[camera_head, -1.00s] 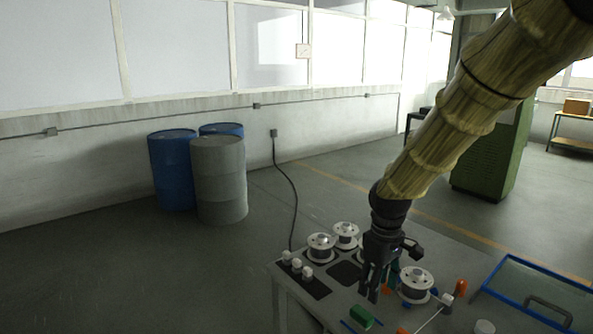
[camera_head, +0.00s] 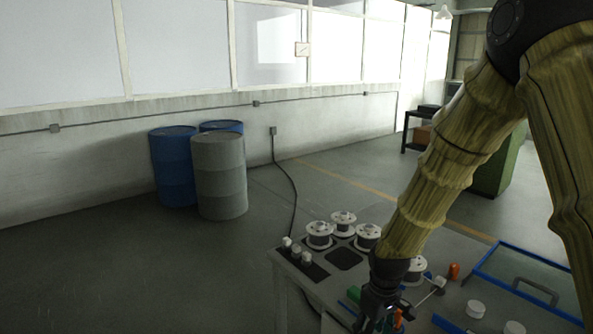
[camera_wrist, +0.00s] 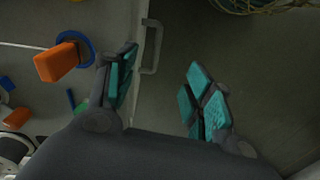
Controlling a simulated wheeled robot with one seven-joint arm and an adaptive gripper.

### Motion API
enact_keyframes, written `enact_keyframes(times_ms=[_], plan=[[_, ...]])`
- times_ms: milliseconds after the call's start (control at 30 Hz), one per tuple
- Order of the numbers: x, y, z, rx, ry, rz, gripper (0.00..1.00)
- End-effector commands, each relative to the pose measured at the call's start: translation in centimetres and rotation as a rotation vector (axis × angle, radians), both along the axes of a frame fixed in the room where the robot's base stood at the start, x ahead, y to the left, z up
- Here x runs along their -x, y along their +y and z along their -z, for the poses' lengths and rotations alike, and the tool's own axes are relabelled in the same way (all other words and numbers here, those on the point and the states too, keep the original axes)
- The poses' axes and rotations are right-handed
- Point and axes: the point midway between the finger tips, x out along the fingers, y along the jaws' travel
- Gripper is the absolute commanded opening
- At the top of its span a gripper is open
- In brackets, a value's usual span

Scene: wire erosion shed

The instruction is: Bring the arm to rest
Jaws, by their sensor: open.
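My gripper (camera_head: 378,322) is at the front edge of the table (camera_head: 312,285) in the head view, low in the picture, with its fingertips near or past the bottom edge. In the wrist view my gripper (camera_wrist: 160,95) is open, its two teal-padded fingers wide apart. Nothing is between the fingers except the dark floor and a table-side handle (camera_wrist: 152,50) beyond them. My arm comes down from the upper right in its yellowish sleeve and hides part of the table.
White wire spools (camera_head: 319,236), small white pieces (camera_head: 297,254) and an orange-handled thing (camera_head: 454,271) stand on the table. A blue-framed clear panel (camera_head: 525,280) is at right. Blue (camera_head: 173,165) and grey drums (camera_head: 220,175) stand behind at left, with open floor around.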

Motion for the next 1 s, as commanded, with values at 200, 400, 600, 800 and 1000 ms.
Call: enact_keyframes(times_ms=[200,400,600,800,1000], plan=[[4.4,-0.3,10.3,-0.018,0.018,0.101,0.52],[9.4,-0.7,18.3,-0.027,0.024,0.201,0.52],[15.2,-1.3,25.3,-0.024,0.027,0.305,0.52],[21.7,-2.2,30.9,-0.010,0.028,0.406,0.52],[28.0,-3.2,34.9,0.014,0.024,0.497,0.52]])
